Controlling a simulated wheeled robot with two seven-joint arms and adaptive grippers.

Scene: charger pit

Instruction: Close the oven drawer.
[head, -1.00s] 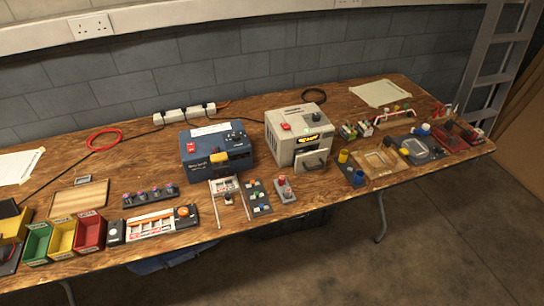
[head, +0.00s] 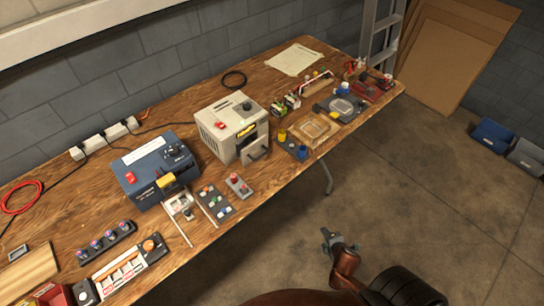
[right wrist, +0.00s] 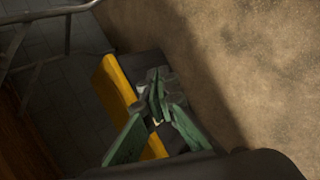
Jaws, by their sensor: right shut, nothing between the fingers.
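The oven looks like a cream box (head: 222,130) with a red switch and a dark knob on top, standing on the workbench in the head view. Its drawer front (head: 257,153), with a handle, sits low on the front face and appears to stick out a little; how far is hard to tell. My right gripper (head: 328,238) is in the lower middle of the head view, over the floor in front of the bench, well away from the oven. In the right wrist view its green fingers (right wrist: 156,105) are together and empty. My left gripper is not in view.
The wooden bench (head: 70,200) carries a blue device (head: 153,170) left of the oven. Small control panels (head: 214,201) and a tray (head: 309,128) lie near its front edge. The floor (head: 420,190) in front is open. A metal ladder (head: 378,40) stands behind the far end.

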